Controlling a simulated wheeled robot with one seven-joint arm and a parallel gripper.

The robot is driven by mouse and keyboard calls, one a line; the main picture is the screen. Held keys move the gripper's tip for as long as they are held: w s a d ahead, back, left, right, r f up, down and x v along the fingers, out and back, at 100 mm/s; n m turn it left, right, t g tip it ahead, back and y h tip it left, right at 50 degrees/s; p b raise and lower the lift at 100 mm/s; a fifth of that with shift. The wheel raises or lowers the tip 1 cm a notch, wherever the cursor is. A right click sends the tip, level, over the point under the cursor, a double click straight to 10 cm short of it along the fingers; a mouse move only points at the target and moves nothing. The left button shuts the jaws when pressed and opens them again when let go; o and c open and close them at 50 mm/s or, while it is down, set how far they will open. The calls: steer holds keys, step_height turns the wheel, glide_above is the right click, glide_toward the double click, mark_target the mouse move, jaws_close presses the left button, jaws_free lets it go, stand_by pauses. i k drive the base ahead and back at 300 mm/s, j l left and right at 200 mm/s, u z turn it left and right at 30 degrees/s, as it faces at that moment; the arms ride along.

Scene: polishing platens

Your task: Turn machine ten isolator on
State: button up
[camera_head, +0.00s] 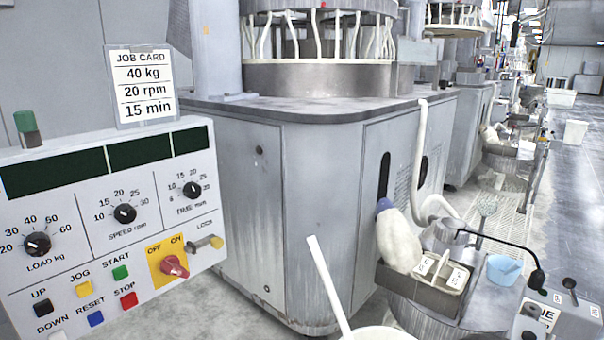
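A grey control panel (85,215) stands at the left in the head view. Near its lower right corner is a red rotary isolator knob (173,267) on a yellow plate (158,257) marked OFF at left and ON at right. I cannot tell for sure which mark the knob points to. A small lock fitting (208,243) sits to its right, under the word LOCK. The panel's displays (140,150) are dark. I see no machine number on this panel. My gripper is not in the picture.
Load, speed and time dials and coloured push buttons (121,272) surround the isolator. A job card (143,88) stands on the panel. A large grey polishing machine (300,200) is behind. A white bucket (378,334) with a stick stands in front. Another control box (560,315) is at lower right.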

mark_target(171, 264)
steer(key=u, duration=1.5)
